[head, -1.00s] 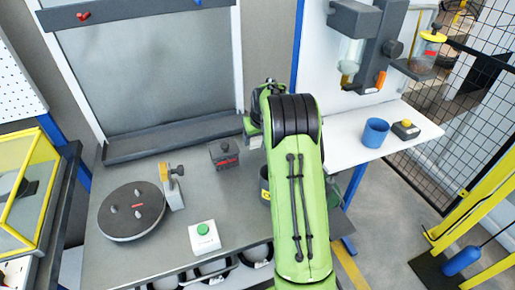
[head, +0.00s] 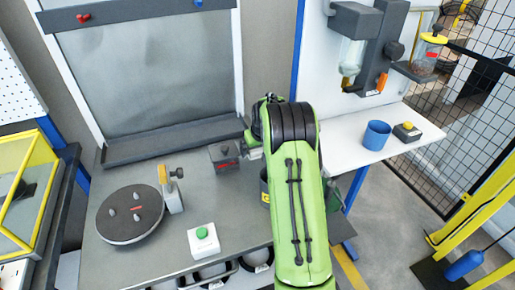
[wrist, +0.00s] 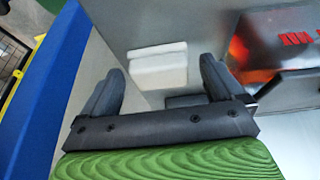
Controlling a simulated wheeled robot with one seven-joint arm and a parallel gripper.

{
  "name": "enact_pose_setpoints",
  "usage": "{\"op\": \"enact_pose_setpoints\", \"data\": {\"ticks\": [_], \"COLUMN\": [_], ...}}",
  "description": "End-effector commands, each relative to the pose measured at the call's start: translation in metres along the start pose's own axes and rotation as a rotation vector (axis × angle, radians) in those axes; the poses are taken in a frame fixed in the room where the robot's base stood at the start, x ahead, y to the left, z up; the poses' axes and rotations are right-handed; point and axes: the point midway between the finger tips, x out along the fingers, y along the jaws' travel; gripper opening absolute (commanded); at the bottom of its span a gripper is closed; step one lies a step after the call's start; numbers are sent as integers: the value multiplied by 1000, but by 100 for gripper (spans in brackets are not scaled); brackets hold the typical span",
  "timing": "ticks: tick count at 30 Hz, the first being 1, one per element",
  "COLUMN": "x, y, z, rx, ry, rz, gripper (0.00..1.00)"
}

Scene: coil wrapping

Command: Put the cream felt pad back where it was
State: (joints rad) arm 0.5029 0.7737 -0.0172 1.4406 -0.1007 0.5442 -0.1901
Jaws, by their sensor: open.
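In the wrist view a cream felt pad (wrist: 158,72) lies on a grey surface, framed between the two fingers of my gripper (wrist: 156,72). It looks like two pale layers, one behind the other; I cannot tell if they are separate pieces. My gripper is open, with nothing held, and the pad appears apart from both fingers. In the head view my green arm hides the pad, and the gripper is mostly hidden beside the small grey box (head: 224,157).
A dark box with red lettering (wrist: 285,45) is close to the right finger. The bench also holds a round dark turntable (head: 130,228), a yellow-topped stand (head: 172,192) and a green button box (head: 203,240). A blue cup (head: 376,135) stands on the white side shelf (head: 350,157).

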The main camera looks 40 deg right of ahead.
Motion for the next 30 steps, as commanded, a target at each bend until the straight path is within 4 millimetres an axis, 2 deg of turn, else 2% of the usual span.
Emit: {"op": "enact_pose_setpoints", "data": {"ticks": [4, 12, 15, 18, 23, 26, 28, 30], "x": [-20, -93, -111, -121, -126, -149, -183, -220], "y": [1, 0, 0, 0, -1, -20, -46, -75], "z": [-3, -3, -2, -2, -1, 4, 16, 38], "rx": [0, 0, 0, 0, -1, -19, -42, -68], "ry": [4, 3, 3, 2, 1, 12, 26, 38], "rz": [1, 1, 0, 0, -1, -8, -18, -31], "gripper": [95, 95, 95, 95, 95, 95, 95, 95]}}
